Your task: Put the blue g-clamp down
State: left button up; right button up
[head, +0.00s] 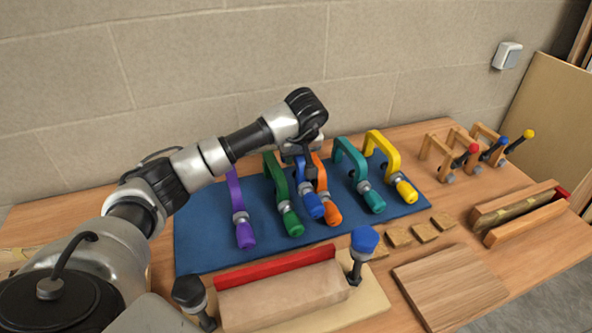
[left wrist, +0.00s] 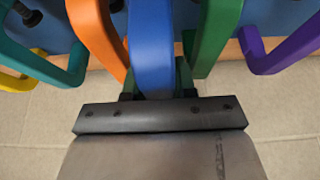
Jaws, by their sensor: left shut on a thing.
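The blue g-clamp (head: 312,203) is over the blue mat (head: 200,245), between the green clamp (head: 284,200) and the orange clamp (head: 328,200). My left gripper (head: 306,158) comes down from above and is shut on the blue clamp's frame. In the left wrist view the blue clamp (left wrist: 152,45) runs up from between the fingers of my left gripper (left wrist: 155,88). Whether the clamp touches the mat is hard to tell. My right gripper is not in view.
Purple (head: 240,210), teal (head: 365,185) and yellow (head: 390,165) clamps stand on the mat. The green and orange clamps are very close to the blue one. In front is a wooden block in a red-edged jig (head: 285,298). Wooden clamps (head: 470,155) stand at right.

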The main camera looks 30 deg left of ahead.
aim_at(302, 160)
pick_arm(q)
notch_tip(302, 160, down, 4)
jog(key=shift+f+p, duration=0.1)
jog(key=shift+p, duration=0.2)
jog(key=o, duration=0.4)
jog(key=shift+f, duration=0.15)
jog(key=shift+o, duration=0.9)
jog(key=shift+r, duration=0.3)
jog(key=b+v, duration=0.2)
jog(key=v, duration=1)
jog(key=shift+d+f, duration=0.1)
